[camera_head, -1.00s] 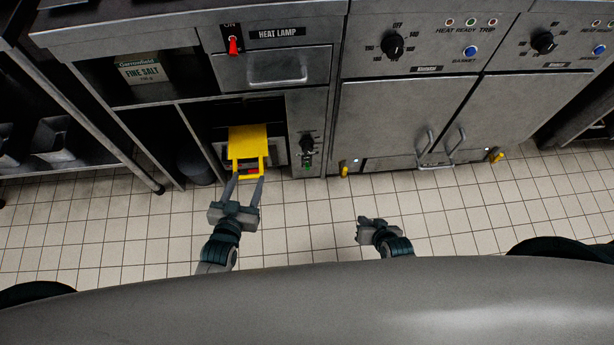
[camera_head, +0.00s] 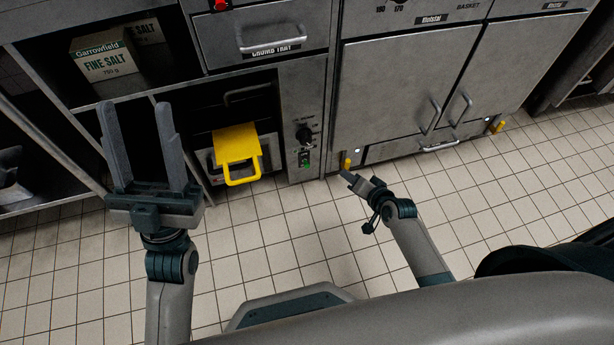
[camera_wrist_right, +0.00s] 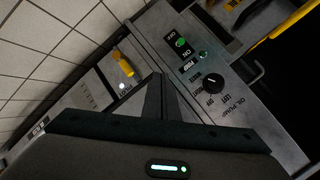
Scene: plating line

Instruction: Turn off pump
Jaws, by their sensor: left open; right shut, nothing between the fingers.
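The oil pump panel (camera_head: 312,90) is the narrow grey strip right of the open bay. It carries a black knob (camera_head: 304,135) and, below it, a small green-lit pump switch (camera_head: 304,159). In the right wrist view the switch (camera_wrist_right: 181,43) shows green between OFF and ON labels, with the knob (camera_wrist_right: 213,83) beside it. My right gripper (camera_head: 345,175) is shut and empty, below and right of the switch and apart from it. Its closed fingers (camera_wrist_right: 157,78) show in the wrist view. My left gripper (camera_head: 135,106) is open and empty, raised at the left.
A yellow handled piece (camera_head: 237,148) hangs in the bay left of the panel. A yellow-handled valve (camera_head: 347,162) sticks out low beside my right gripper; it shows in the wrist view (camera_wrist_right: 124,65). Salt boxes (camera_head: 104,60) stand on the left shelf. The tiled floor (camera_head: 300,230) is clear.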

